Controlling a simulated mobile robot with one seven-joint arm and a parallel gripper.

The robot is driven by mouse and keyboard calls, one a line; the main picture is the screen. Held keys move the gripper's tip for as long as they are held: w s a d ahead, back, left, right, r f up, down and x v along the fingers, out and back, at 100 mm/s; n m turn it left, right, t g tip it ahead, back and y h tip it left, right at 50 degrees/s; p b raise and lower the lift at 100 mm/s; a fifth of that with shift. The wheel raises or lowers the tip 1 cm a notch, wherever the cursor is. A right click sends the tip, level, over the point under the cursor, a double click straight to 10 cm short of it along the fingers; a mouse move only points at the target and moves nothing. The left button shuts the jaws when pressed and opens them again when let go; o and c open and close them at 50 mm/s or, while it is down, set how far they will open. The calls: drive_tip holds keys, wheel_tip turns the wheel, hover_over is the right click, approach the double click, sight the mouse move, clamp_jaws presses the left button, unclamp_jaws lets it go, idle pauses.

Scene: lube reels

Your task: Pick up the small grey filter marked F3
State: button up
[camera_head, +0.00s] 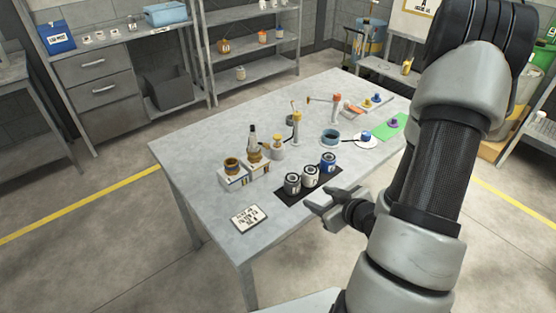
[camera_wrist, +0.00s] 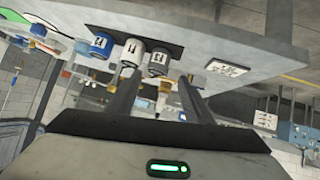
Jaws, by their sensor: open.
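Three filters stand upright in a row on a black mat (camera_head: 287,201) on the grey table. In the head view they are a dark grey filter (camera_head: 292,184) at the left, a light grey filter (camera_head: 310,177) in the middle and a blue filter (camera_head: 328,163) at the right. The wrist view also shows the blue one (camera_wrist: 101,45), the light grey one (camera_wrist: 133,53) and the darker grey one (camera_wrist: 159,63). Their marks are too small to read, so I cannot tell which is F3. My gripper (camera_head: 320,202) is open and empty, beside the mat's near edge, apart from the filters.
A lettered card (camera_head: 249,218) lies left of the mat. A green mat (camera_head: 390,127) lies at the right. The table's left part is clear.

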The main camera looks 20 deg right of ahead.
drive_tip(key=f+m+t, duration=0.1)
drive_tip(key=m+t, duration=0.1)
drive_tip(key=b, duration=0.7)
approach(296, 184)
drive_tip(key=shift+w+d+f, duration=0.25)
drive_tip(key=shift+w+f, duration=0.2)
drive_tip(key=shift+f, duration=0.25)
drive_tip(key=w+b, duration=0.1)
drive_tip(key=b, duration=0.4)
drive_tip(key=shift+a+f, duration=0.1)
drive_tip(key=shift+f, duration=0.05)
drive_tip(key=shift+w+b, duration=0.1)
drive_tip(key=shift+b, duration=0.6)
drive_tip(key=shift+w+a+f+b, duration=0.15)
drive_tip(key=shift+a+b, duration=0.05)
drive_tip(key=shift+b, duration=1)
drive_tip(key=x, duration=0.4)
drive_tip(key=shift+w+r, duration=0.25)
drive_tip(key=shift+b+x, duration=0.65)
drive_tip(key=shift+x, duration=2.1)
drive_tip(key=shift+w+a+r, duration=0.1)
drive_tip(key=shift+a+r, duration=0.05)
drive_tip(key=shift+r, duration=0.05)
